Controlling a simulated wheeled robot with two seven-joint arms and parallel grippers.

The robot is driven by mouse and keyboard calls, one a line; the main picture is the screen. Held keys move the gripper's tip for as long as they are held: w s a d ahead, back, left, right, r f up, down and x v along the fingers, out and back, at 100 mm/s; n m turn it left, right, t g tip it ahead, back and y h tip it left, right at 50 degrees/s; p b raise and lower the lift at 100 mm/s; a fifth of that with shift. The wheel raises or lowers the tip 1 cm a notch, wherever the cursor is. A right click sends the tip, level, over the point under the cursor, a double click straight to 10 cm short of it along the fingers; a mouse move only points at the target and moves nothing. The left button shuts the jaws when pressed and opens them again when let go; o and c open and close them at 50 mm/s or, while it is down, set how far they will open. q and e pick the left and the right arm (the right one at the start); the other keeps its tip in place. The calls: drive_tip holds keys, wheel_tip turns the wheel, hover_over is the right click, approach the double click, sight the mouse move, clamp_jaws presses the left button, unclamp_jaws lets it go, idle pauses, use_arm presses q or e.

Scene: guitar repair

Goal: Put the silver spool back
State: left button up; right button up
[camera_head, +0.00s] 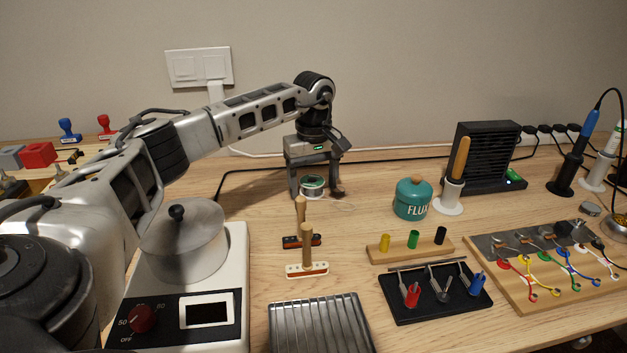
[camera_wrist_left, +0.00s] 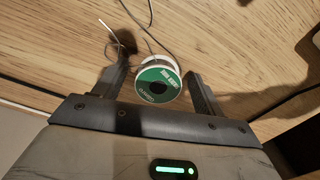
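The silver spool (camera_head: 313,187), with a green label and silver wire, is at the back of the table, left of the flux jar. It also shows in the left wrist view (camera_wrist_left: 157,82), its labelled end facing the camera and a loose wire trailing from it. My left gripper (camera_head: 315,191) is open and points down over it. In the left wrist view, the fingers (camera_wrist_left: 158,84) stand on either side of the spool, with a narrow gap visible on both sides. Whether the spool touches the tabletop is hard to tell. My right gripper is not in view.
A dark cable runs behind the spool. Two wooden-handled tools (camera_head: 306,250) stand in front, with a steel pot (camera_head: 185,245) on a hotplate left. The teal flux jar (camera_head: 412,199) and a black fan unit (camera_head: 482,158) are right. Bare wood lies between spool and jar.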

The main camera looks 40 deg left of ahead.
sight(314, 183)
use_arm(q)
wheel_tip(314, 183, up, 12)
drive_tip(key=p, duration=0.2)
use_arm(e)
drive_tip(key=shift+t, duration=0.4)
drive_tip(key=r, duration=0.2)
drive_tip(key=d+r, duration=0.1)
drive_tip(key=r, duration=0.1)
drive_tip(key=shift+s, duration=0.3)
use_arm(q)
drive_tip(key=shift+r, duration=0.15)
